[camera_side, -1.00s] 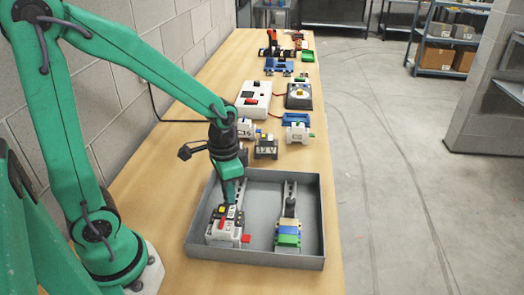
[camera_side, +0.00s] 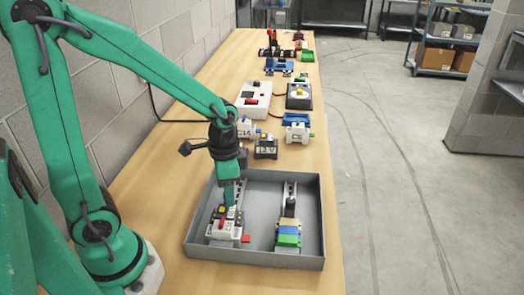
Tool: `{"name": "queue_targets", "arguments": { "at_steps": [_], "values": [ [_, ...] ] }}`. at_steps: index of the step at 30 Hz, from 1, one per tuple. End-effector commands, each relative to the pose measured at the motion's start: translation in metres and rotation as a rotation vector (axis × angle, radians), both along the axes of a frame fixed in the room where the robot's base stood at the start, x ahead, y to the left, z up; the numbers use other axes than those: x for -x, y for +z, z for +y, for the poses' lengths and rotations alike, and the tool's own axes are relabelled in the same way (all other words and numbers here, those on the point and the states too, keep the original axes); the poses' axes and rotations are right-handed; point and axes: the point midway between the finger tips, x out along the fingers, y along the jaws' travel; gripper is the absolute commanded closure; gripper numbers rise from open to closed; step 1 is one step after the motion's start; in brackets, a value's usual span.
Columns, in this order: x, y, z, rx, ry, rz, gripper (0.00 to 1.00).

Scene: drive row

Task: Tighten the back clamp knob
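My gripper (camera_side: 229,202) points down at the back end of the white module on the left rail (camera_side: 239,187) in the grey tray (camera_side: 322,225). Its fingers are narrow here, and I cannot tell whether they are open or touch anything. The white module (camera_side: 222,232) carries small yellow, red and dark parts and has a red piece at its right. A clamp knob behind it is hidden or too small to make out. On the right rail (camera_side: 290,190), a dark upright part (camera_side: 290,207) stands behind yellow, blue and green blocks (camera_side: 288,235).
Small labelled modules (camera_side: 266,147) stand just behind the tray. Farther back are a white box (camera_side: 253,98) with red cables, a dark unit (camera_side: 299,95) and blue fixtures. The tray walls surround both rails. A block wall runs along the left of the bench.

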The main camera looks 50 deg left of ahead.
Motion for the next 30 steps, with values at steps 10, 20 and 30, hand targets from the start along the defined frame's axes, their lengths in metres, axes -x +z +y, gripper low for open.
{"name": "queue_targets", "arguments": {
  "at_steps": [10,20,30],
  "values": [
    [-0.001,0.010,0.000,0.000,0.000,-0.002,0.55],
    [-0.001,0.047,0.000,0.000,0.000,-0.005,0.55],
    [0.000,0.077,0.000,0.000,0.000,-0.001,0.55]
  ]
}}
